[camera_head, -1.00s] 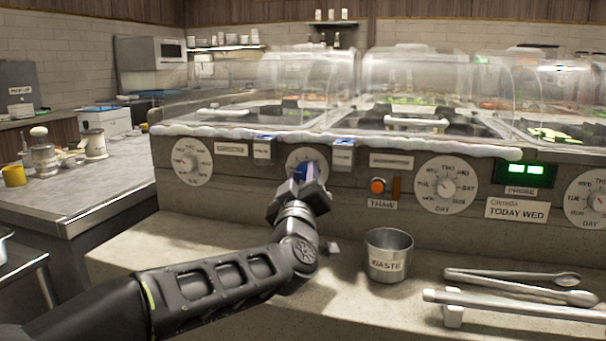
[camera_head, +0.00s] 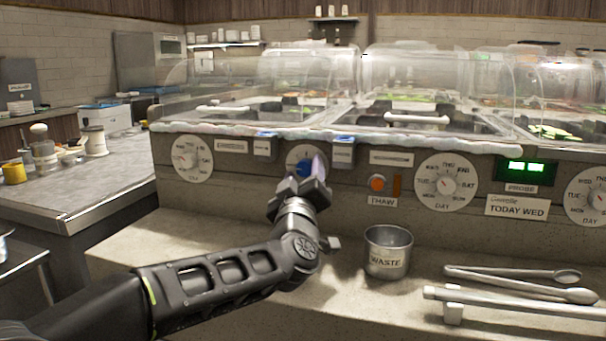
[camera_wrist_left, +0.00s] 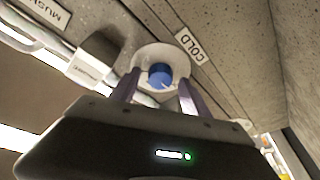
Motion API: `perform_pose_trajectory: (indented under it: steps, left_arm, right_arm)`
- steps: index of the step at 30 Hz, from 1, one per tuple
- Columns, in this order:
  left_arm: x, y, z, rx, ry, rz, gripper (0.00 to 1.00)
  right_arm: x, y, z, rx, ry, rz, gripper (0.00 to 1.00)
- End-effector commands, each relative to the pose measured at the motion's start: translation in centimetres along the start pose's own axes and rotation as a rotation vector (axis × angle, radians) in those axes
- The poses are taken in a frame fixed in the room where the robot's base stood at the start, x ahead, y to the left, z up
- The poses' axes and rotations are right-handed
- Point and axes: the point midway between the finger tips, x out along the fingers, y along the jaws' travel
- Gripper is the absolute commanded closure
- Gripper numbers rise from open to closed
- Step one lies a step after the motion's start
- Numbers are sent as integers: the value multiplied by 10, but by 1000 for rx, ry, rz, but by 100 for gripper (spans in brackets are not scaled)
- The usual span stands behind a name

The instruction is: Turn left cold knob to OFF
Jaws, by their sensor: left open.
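The cold knob is a blue knob (camera_head: 304,168) on a round white dial (camera_head: 293,155) in the front panel, partly hidden by my gripper in the head view. In the left wrist view the blue knob (camera_wrist_left: 160,75) shows whole on its white dial, with a "COLD" label (camera_wrist_left: 190,44) beside it. My left gripper (camera_head: 307,172) is open in front of the dial. In the wrist view its two fingers (camera_wrist_left: 158,90) stand on either side of the knob, with gaps to it. The knob's exact setting is too small to read. My right gripper is not in view.
Other dials (camera_head: 446,183) and an orange thaw button (camera_head: 377,183) sit along the panel. Clear lids (camera_head: 410,75) cover the wells above. A metal waste cup (camera_head: 388,252) and tongs (camera_head: 520,277) lie on the ledge at the right.

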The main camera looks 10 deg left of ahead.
Motion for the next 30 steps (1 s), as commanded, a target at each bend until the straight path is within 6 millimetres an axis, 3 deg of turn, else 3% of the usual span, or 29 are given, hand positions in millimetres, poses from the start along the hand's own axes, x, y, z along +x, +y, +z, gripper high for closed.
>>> perform_pose_trajectory:
  steps: [7, 19, 30]
  left_arm:
    - [-12, 1, -1, -1, 0, 1, 45]
    - [-72, 0, 0, 0, -1, 0, 45]
    - [-78, 0, 0, 0, 0, 0, 45]
  right_arm:
    - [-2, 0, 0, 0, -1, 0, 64]
    - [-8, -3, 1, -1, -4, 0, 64]
    - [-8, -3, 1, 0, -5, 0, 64]
